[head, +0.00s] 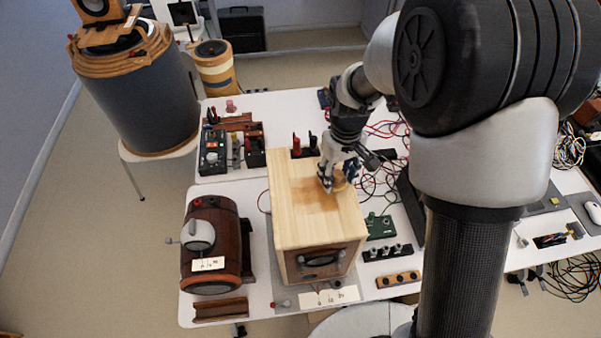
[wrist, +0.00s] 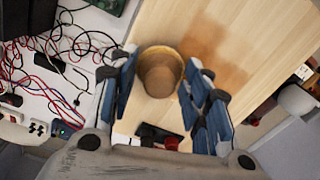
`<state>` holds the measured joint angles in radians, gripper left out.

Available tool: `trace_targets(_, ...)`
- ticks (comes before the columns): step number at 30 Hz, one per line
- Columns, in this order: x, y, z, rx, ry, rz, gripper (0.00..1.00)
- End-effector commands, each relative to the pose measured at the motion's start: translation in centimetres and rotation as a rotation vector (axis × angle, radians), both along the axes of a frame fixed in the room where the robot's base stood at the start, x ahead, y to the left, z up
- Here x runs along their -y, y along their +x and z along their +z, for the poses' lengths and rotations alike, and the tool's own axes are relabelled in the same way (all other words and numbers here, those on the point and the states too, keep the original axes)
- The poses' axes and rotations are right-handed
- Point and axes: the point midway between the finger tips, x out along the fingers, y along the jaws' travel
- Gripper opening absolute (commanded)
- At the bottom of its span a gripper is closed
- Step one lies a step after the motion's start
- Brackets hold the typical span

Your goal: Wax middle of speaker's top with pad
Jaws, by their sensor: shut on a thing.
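The speaker (head: 298,228) is a pale wooden box lying on the white table, its front with a dark oval facing the near side. Its top also fills much of the wrist view (wrist: 262,22). A darker brownish patch (wrist: 213,52) marks the top's middle and shows in the head view (head: 318,201). My gripper (head: 333,182) is over the top's right part, shut on a round tan pad (wrist: 160,72). The pad (head: 340,185) is partly hidden by the fingers in the head view. I cannot tell whether it touches the wood.
A dark brown barrel-shaped device (head: 222,240) stands left of the speaker. A green circuit board (head: 379,227) and a black knob strip (head: 388,252) lie to the right. Red and black cables (wrist: 62,65) tangle beyond the right edge. Red and black connectors (head: 303,145) stand behind the speaker.

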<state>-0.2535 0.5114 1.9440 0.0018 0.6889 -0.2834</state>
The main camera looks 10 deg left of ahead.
Motion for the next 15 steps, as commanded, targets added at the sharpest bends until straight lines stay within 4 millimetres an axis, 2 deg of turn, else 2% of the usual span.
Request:
trace_targets(1, -0.1, 0.2, 1.8, 0.007, 0.002, 0.000, 0.25)
trace_targets(15, 0.0, 0.4, 5.8, 0.005, 0.002, -0.005, 0.25)
